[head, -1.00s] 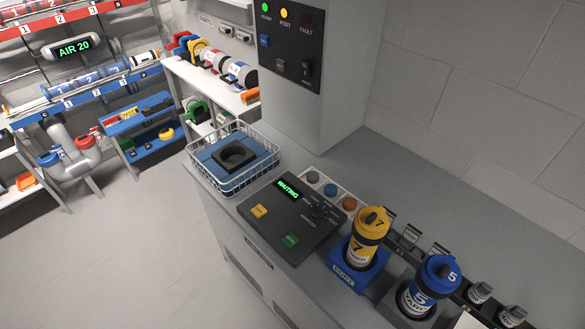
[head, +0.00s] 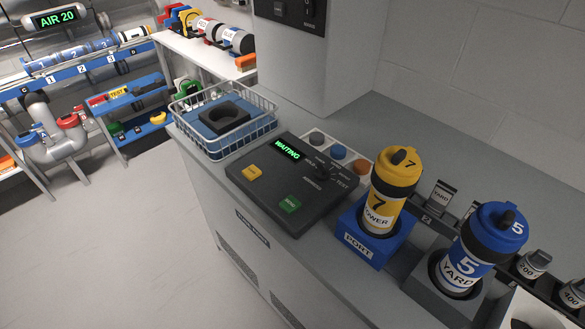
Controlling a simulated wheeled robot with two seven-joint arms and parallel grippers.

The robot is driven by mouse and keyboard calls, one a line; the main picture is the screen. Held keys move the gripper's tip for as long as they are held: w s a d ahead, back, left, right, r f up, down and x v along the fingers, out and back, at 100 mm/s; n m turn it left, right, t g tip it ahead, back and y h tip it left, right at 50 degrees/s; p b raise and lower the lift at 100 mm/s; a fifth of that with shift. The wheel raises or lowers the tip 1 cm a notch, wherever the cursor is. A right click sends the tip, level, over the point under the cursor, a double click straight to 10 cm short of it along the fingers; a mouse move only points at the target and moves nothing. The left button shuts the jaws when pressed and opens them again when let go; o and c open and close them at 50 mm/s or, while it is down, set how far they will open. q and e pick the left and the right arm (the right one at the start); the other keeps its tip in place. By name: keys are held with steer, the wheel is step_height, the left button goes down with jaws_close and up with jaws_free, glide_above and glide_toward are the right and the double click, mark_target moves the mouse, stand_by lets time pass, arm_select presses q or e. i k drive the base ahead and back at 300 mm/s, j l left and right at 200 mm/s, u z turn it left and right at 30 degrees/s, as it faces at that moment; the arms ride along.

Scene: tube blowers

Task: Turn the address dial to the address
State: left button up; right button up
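The dark control console (head: 270,215) lies on the grey counter, in the middle of the head view. Its green display (head: 287,149) reads WAITING. The address dial (head: 324,171) is a small dark knob near the console's right corner, above the word ADDRESS. Small labels ring it, and TEST is the one I can read best. I cannot tell which label the dial points at. A yellow button (head: 252,173) and a green button (head: 290,204) are on the console. Neither of my grippers is in view.
A yellow canister (head: 390,185) marked 7 stands in the blue PORT block, right of the console. A blue canister (head: 472,250) marked 5 stands in a grey holder. A wire basket (head: 222,140) sits behind left. Three round coloured caps (head: 338,152) lie behind the console.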

mark_target(321, 173)
steer(key=j+z, duration=0.65)
steer(key=z, duration=0.2)
steer(key=k+j+z, duration=0.15)
steer(key=j+z, duration=0.25)
steer(key=k+j+z, duration=0.15)
steer(key=z, duration=0.25)
